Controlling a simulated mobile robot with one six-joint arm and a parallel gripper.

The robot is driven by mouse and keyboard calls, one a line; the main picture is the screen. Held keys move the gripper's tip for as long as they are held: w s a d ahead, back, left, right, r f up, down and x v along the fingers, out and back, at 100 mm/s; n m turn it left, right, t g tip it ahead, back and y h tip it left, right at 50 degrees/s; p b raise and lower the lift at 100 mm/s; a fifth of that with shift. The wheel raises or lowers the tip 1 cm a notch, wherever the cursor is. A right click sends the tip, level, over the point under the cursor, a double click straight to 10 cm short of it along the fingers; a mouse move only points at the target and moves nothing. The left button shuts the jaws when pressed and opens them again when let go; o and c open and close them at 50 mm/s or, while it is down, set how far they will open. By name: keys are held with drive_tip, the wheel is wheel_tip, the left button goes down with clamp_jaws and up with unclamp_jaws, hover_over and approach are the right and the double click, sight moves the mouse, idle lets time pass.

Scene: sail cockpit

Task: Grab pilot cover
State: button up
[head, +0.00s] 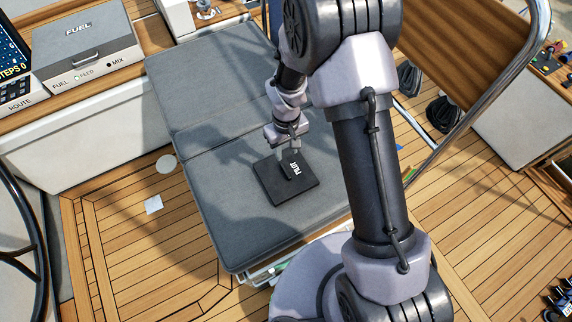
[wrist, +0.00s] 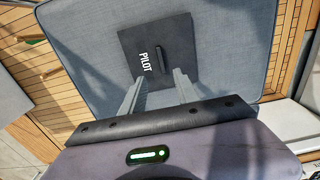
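The pilot cover (head: 273,185) is a flat, dark square plate with white PILOT lettering and a raised dark handle. It lies on the grey cushion (head: 235,225) and also shows in the wrist view (wrist: 180,50). My gripper (head: 289,153) hangs over the cover's far part in the head view. In the wrist view my gripper's two pale fingers (wrist: 159,77) are spread with an empty gap between them. The handle (wrist: 160,57) lies just beyond the fingertips, not between them. The fingertips are partly hard to make out in the head view.
A grey FUEL box (head: 85,45) stands on the bench at the far left. A metal rail (head: 500,85) curves along the right, near a white locker (head: 515,110). A white paper piece (head: 153,204) lies on the plank deck left of the cushion. The cushion around the cover is clear.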

drive_tip(key=b, duration=0.2)
hover_over(285, 170)
wheel_tip(285, 170, down, 7)
drive_tip(key=shift+s+f, duration=0.1)
drive_tip(key=shift+s, duration=0.05)
wheel_tip(285, 170, down, 5)
drive_tip(key=shift+f+b, duration=0.1)
drive_tip(key=shift+b, duration=0.65)
drive_tip(key=shift+d+r, duration=0.1)
drive_tip(key=shift+r, duration=0.1)
clamp_jaws()
